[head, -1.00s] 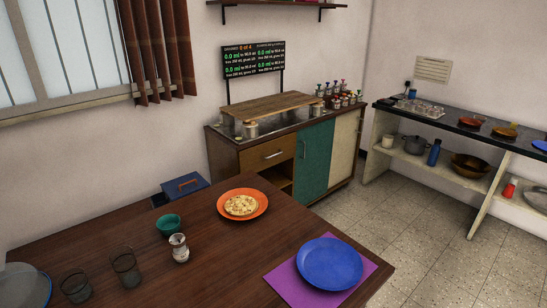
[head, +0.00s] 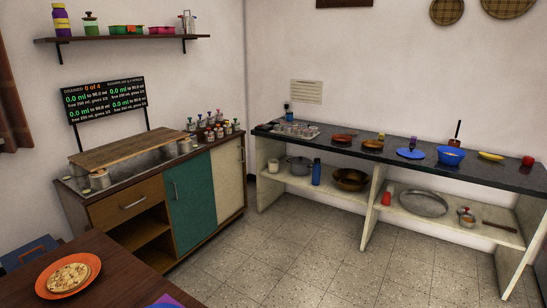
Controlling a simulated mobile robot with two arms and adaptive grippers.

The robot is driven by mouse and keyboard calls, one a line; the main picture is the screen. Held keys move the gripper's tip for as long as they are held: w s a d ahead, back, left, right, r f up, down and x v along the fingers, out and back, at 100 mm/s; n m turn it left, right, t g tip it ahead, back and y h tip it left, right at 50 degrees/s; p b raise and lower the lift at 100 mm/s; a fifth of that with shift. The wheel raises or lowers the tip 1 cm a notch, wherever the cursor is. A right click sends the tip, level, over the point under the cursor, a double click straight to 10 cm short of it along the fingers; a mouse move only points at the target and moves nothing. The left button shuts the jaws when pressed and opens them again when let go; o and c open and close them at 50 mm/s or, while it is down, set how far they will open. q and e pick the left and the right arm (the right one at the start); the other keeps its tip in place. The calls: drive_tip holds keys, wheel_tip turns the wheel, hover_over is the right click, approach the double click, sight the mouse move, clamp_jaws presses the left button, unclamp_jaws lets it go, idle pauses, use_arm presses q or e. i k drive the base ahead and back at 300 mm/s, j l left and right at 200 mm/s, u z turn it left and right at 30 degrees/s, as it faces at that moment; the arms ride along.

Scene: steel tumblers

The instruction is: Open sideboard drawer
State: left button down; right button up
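The sideboard (head: 205,224) stands against the left wall, with a wooden drawer front, a teal door and a cream door. The sideboard drawer (head: 128,202) is at its upper left and looks shut. A metal bar handle (head: 133,202) runs across its front. Below the drawer is an open shelf space (head: 140,231). Neither of my grippers shows in the head view.
A dining table (head: 112,270) with an orange plate (head: 68,277) of flatbread fills the lower left, near the sideboard. A wooden board (head: 130,145) and bottles (head: 214,128) stand on the sideboard. A black counter (head: 400,155) lines the back wall. The tiled floor (head: 300,250) between is clear.

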sight(112, 210)
drive_tip(key=i+l+z, duration=0.2)
drive_tip(key=i+l, duration=0.2)
drive_tip(key=i+l+z, duration=0.25)
drive_tip(key=i, duration=0.25)
drive_tip(key=i+l+z, duration=0.2)
drive_tip(key=i, duration=0.3)
drive_tip(key=i+j+u, duration=0.1)
drive_tip(key=i+u, duration=0.2)
drive_tip(key=u, duration=0.15)
drive_tip(key=i+u, duration=0.45)
drive_tip(key=i+l+u, duration=0.1)
drive_tip(key=u, duration=0.35)
drive_tip(key=i+l+u, duration=0.3)
drive_tip(key=u, duration=0.15)
drive_tip(key=i, duration=0.1)
